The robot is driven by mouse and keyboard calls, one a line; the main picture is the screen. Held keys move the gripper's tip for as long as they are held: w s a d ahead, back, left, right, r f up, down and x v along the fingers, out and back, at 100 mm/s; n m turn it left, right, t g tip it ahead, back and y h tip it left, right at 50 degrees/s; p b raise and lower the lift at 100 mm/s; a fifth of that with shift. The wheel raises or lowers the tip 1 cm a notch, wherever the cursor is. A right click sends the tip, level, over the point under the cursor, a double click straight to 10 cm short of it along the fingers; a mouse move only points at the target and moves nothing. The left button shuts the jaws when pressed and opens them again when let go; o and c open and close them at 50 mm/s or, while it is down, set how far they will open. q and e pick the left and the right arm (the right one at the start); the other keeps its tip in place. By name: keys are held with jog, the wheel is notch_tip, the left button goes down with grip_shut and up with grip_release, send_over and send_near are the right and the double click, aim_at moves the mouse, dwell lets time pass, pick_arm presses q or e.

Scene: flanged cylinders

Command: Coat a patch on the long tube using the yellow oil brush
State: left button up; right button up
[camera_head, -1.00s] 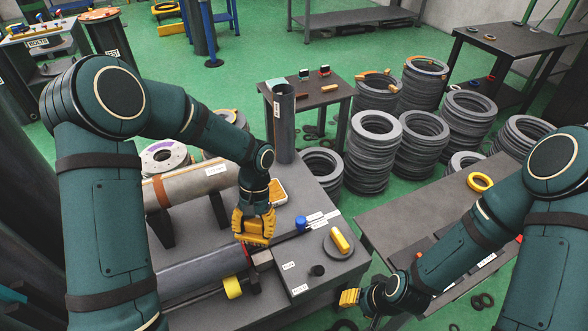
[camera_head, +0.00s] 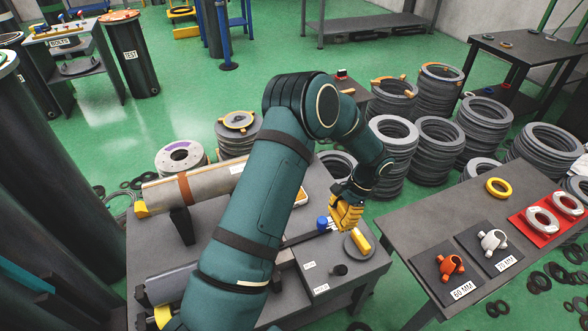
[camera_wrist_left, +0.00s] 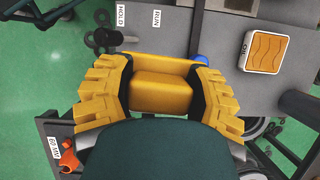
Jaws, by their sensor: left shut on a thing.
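A pale long tube with a brown band (camera_head: 200,188) lies on supports on the grey bench at left in the head view. A darker tube (camera_head: 172,284) lies in front of it, partly behind my left arm. My left gripper (camera_head: 346,214) is over the bench's right end, shut on the yellow oil brush (camera_head: 361,240). The brush block also shows between the fingers in the left wrist view (camera_wrist_left: 160,92). An oil tray with an orange pad (camera_wrist_left: 264,50) sits at upper right there; in the head view my arm mostly hides it. My right gripper is out of view.
A grey box labelled RUN and HOLD (camera_head: 318,280) with a dark knob is on the bench near the gripper. A side table (camera_head: 440,225) at right holds a yellow ring (camera_head: 498,188) and valve-like parts. Stacks of grey rings (camera_head: 437,150) stand behind.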

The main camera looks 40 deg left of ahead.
pick_arm(q)
jog(key=w+a+f+m+t, duration=0.2)
jog(key=w+a+f+m, duration=0.15)
jog(key=a+m, duration=0.5)
jog(key=w+a+f+m+t, duration=0.3)
jog(key=w+a+m, duration=0.15)
jog(key=a, duration=0.65)
jog(key=w+a+f+m+t, duration=0.2)
jog(key=w+a+f+m, duration=0.15)
jog(key=a+m, duration=0.5)
jog(key=shift+n+y, duration=0.4)
jog(key=shift+n, duration=0.15)
jog(key=shift+a+f+b, duration=0.25)
jog(key=shift+f+b, duration=0.2)
jog(key=shift+f, duration=0.45)
jog(key=shift+a+f+b, duration=0.25)
jog(key=shift+f+b, duration=0.2)
jog(key=shift+f, duration=0.45)
jog(key=shift+a+f+b, duration=0.25)
jog(key=shift+f+b, duration=0.2)
jog(key=shift+f, duration=0.45)
jog(key=shift+f+b, duration=0.4)
jog(key=shift+f, duration=0.1)
jog(key=shift+d+f+b, duration=0.1)
jog(key=shift+b, duration=0.3)
notch_tip(320, 180, up, 7)
jog(key=p, duration=0.3)
